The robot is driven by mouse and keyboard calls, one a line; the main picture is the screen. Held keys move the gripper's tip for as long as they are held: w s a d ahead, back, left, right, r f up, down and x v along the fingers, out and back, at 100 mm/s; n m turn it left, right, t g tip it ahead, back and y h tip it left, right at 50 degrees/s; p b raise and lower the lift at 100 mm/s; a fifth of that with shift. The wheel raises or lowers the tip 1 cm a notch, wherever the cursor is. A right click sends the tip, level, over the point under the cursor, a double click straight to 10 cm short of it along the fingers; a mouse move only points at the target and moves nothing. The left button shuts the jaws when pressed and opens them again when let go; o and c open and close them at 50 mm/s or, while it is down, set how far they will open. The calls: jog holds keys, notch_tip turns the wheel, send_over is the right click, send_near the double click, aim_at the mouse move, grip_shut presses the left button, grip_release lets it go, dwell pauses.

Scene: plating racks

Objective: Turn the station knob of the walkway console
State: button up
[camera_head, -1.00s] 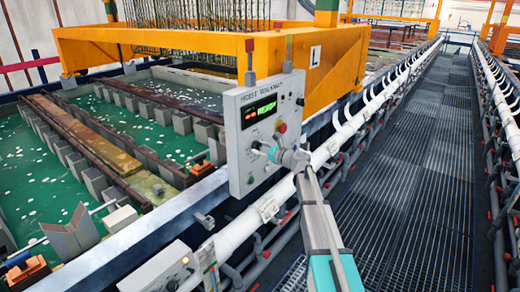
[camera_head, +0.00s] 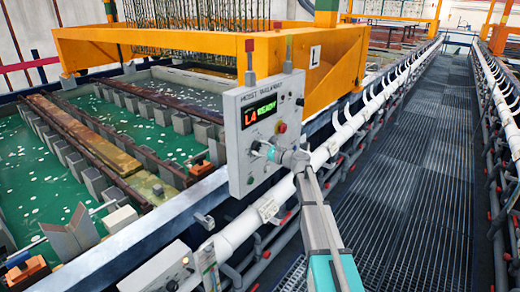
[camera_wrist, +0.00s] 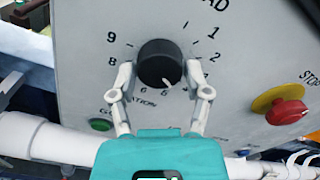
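The walkway console (camera_head: 240,170) is a grey panel box marked "HOIST WALKWAY". Its display (camera_head: 258,111) shows a large red character pair, seemingly "L4", beside a green "READY". The black station knob (camera_wrist: 160,62) sits inside a ring of printed numbers in the wrist view. Its white mark points down and slightly right; the numbers there are partly hidden. My gripper (camera_wrist: 160,72) has one finger on each side of the knob, tips close against its sides.
A red stop button on a yellow base (camera_wrist: 281,105) is right of the knob; a green button (camera_wrist: 100,124) is lower left. A white pipe rail (camera_head: 235,235) runs below the console. Green tanks (camera_head: 45,175) lie left; the grated walkway (camera_head: 410,170) at right is clear.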

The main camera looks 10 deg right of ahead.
jog(key=shift+o, duration=1.2)
jog(key=v, duration=1.2)
